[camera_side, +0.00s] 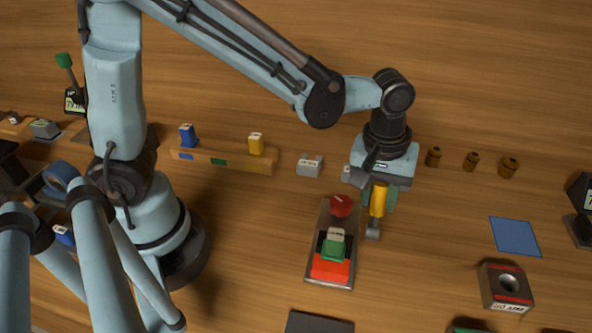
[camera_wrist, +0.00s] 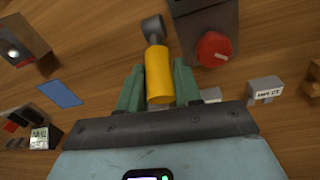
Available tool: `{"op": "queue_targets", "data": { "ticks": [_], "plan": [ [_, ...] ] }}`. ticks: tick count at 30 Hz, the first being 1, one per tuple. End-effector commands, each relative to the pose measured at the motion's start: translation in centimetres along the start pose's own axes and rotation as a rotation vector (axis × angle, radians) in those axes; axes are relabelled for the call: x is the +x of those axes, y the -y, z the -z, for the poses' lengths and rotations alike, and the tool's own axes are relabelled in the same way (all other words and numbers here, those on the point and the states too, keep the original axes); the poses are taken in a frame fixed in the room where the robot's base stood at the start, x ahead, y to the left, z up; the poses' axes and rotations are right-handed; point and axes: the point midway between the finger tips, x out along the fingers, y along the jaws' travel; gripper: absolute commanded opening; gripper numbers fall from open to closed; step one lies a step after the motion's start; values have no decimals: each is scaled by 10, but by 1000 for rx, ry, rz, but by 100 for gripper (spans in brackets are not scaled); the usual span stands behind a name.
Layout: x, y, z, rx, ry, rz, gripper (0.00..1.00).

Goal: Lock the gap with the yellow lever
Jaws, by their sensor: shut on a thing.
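My gripper (camera_side: 379,203) points down just right of the grey panel, its green fingers closed around a yellow cylindrical handle. This yellow lever (camera_side: 378,199) has a grey end piece (camera_side: 373,231) below the fingers. In the wrist view the yellow lever (camera_wrist: 158,74) sits between both green fingers of my gripper (camera_wrist: 158,88), with its grey end beyond them. I cannot tell whether that end touches the table or is fixed to something. No gap is clearly visible.
A wooden rail (camera_side: 215,160) holds a blue piece and a yellow piece (camera_side: 256,143). A small grey labelled block (camera_side: 310,165) stands left of my gripper.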

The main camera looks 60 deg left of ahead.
Motion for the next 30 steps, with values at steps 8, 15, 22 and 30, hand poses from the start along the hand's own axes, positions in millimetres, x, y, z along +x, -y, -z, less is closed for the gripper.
{"op": "queue_targets", "data": {
  "ticks": [8,15,22,30],
  "plan": [
    [-5,-4,-14,26,-177,30,0],
    [-8,-7,-30,47,-398,66,0],
    [-8,-10,-45,67,-609,101,0],
    [-4,-12,-60,83,-817,138,0]
  ]
}}
